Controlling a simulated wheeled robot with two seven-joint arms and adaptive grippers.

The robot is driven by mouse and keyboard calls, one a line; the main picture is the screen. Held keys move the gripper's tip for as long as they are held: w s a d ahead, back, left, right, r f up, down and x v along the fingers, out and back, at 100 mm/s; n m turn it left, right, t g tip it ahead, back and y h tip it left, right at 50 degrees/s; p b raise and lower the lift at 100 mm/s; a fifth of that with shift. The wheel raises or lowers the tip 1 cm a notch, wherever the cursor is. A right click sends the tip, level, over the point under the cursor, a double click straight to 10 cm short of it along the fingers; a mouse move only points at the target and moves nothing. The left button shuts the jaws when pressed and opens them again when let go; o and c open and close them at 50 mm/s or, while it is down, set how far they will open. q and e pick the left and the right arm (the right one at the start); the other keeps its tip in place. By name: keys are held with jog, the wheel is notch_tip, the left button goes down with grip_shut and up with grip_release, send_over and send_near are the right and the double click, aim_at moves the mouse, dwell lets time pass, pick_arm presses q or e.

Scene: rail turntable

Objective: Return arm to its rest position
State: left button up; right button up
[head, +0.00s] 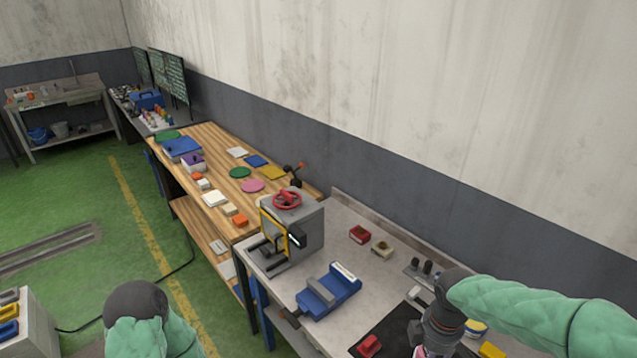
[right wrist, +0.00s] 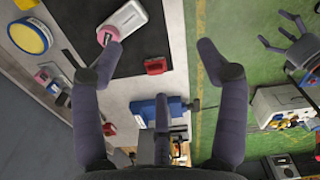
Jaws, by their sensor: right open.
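In the head view only my left arm's sleeve and dark joint show at the bottom left.
Below my right arm the grey bench (head: 290,285) holds a blue vise (head: 328,291), a black mat (head: 390,335) and a red block (head: 369,345). A grey press (head: 305,225) stands farther back. A wooden table (head: 215,160) holds several coloured pieces. Green floor lies left.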

jog(key=s+a+f+m+y+b, duration=0.15)
jog(key=a+f+m+b, duration=0.3)
jog(key=f, duration=0.95)
jog(key=s+a+f+m+y+b, duration=0.15)
jog(key=a+f+m+b, duration=0.35)
jog(key=f, duration=0.8)
pick_arm(q)
notch_tip(320, 180, down, 14)
jog(key=b, duration=0.4)
jog(key=shift+s+a+f+b, duration=0.15)
jog(key=shift+b, duration=0.25)
pick_arm(e)
jog(key=s+a+f+m, duration=0.2)
jog(key=s+f, duration=0.2)
jog(key=f, duration=0.4)
jog(key=s+a+f+m+y, duration=0.1)
jog(key=s+a+f+m, duration=0.2)
jog(key=f, duration=0.6)
jog(key=shift+s+a+f, duration=0.2)
jog(key=shift+s+f, duration=0.1)
jog(key=shift+s, duration=0.45)
